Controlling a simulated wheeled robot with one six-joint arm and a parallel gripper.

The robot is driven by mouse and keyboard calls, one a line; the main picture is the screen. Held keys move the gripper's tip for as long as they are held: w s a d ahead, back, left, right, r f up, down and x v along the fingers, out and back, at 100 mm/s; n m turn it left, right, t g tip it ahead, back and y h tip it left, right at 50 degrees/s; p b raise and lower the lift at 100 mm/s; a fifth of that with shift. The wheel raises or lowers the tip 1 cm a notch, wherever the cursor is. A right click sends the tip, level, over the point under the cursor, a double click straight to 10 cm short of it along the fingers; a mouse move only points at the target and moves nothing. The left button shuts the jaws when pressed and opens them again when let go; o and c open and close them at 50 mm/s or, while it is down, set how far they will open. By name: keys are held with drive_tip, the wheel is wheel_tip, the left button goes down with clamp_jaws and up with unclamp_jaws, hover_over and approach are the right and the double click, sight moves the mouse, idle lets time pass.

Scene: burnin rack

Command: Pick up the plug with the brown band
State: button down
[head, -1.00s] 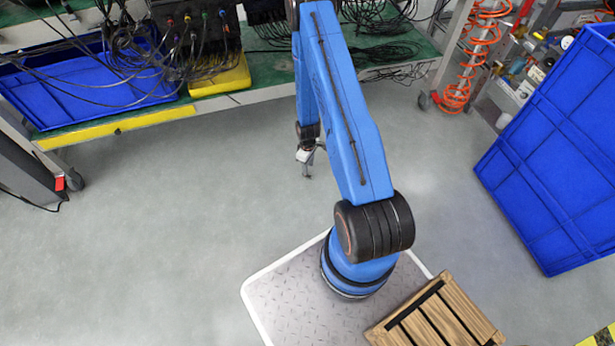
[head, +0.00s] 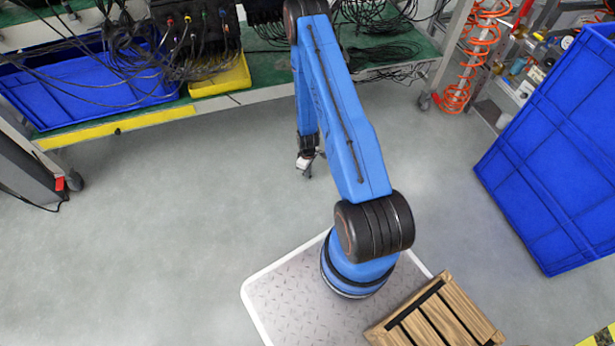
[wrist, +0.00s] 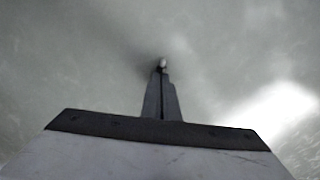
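Several small plugs (head: 204,16) with coloured bands sit in a row on the front of a black unit (head: 200,36) at the upper left of the head view. They are too small to tell which one has the brown band. My gripper (head: 308,175) hangs over the open floor, in front of the bench and well apart from the plugs. In the wrist view my gripper's fingers (wrist: 162,68) lie together, with only a thin line between them. A small pale spot shows at their tips; I cannot tell what it is. No plug shows in the wrist view.
The green bench shelf (head: 270,72) holds a blue bin (head: 95,95), a yellow tray (head: 222,80) and tangled black cables (head: 375,52). A large blue crate (head: 560,150) stands at right, near orange coiled hoses (head: 460,95). The grey floor (head: 170,220) is clear.

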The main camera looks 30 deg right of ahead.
drive_tip(key=shift+r, duration=0.1)
idle(0.7)
wheel_tip(320, 180, up, 10)
idle(0.6)
idle(0.6)
drive_tip(key=w+a+r+m, duration=0.3)
drive_tip(key=w+a+r, duration=0.3)
drive_tip(key=a+r, duration=0.25)
drive_tip(key=w+a+r+m, duration=0.3)
drive_tip(key=w+a+r, duration=0.3)
drive_tip(key=a+r, duration=0.3)
drive_tip(key=s+d+f+n, duration=0.3)
drive_tip(key=s+d+f, duration=0.3)
drive_tip(key=d+f, duration=0.2)
drive_tip(key=s+d+f+n, duration=0.3)
drive_tip(key=s+d+f, duration=0.3)
drive_tip(key=d+f, duration=0.3)
drive_tip(key=shift+d+f, duration=0.3)
drive_tip(key=shift+f, duration=0.1)
